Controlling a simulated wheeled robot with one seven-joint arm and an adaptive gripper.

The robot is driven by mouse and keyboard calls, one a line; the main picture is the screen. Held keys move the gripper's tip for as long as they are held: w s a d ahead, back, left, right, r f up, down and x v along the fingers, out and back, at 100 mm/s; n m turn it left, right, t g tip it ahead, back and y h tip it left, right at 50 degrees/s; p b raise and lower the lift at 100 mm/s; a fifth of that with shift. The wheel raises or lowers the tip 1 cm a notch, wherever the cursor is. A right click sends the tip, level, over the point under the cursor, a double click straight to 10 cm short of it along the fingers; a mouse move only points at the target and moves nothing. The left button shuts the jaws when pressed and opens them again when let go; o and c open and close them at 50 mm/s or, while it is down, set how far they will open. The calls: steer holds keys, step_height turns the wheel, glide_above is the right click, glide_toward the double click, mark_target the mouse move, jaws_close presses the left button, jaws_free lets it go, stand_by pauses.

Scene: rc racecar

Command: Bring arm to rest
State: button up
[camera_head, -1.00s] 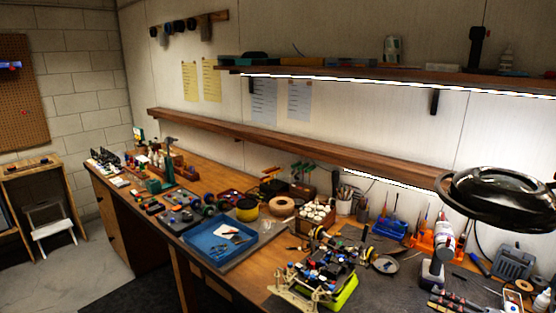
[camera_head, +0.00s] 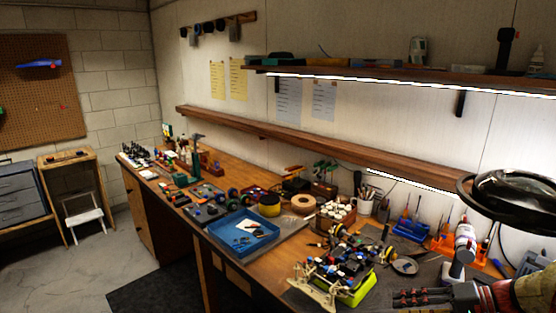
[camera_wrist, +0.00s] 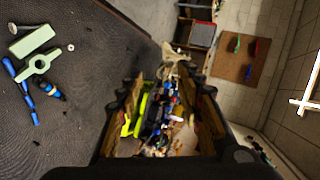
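My gripper (camera_wrist: 168,92) shows in the wrist view with its two fingers spread apart and nothing held between them. The partly built RC racecar (camera_head: 340,264) sits on the workbench in the head view, with blue, black and lime-green parts. In the wrist view, the racecar (camera_wrist: 158,112) appears beyond the gap between the fingers, apart from them.
A blue tray (camera_head: 243,236) lies left of the racecar. A black lamp (camera_head: 515,198) hangs over the bench's right side. A wooden shelf (camera_head: 290,135) runs along the wall. Green and blue parts (camera_wrist: 40,65) lie on a dark mat in the wrist view. Open floor (camera_head: 80,265) lies at left.

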steer(key=s+a+r+n+g+h, duration=0.1)
steer(key=s+a+r+g+h, duration=0.2)
steer(key=a, duration=0.5)
steer(key=s+a+r+n+t+h, duration=0.1)
steer(key=s+a+h, duration=0.3)
steer(key=s, duration=0.5)
steer(key=s+a+r+n+t+h, duration=0.1)
steer(key=s+a+r+t+h, duration=0.1)
steer(key=s, duration=0.8)
steer(key=shift+a+r+n+h, duration=0.3)
steer(key=shift+a+r+h, duration=0.25)
steer(key=shift+a+h, duration=1.05)
steer(key=shift+a+y, duration=0.3)
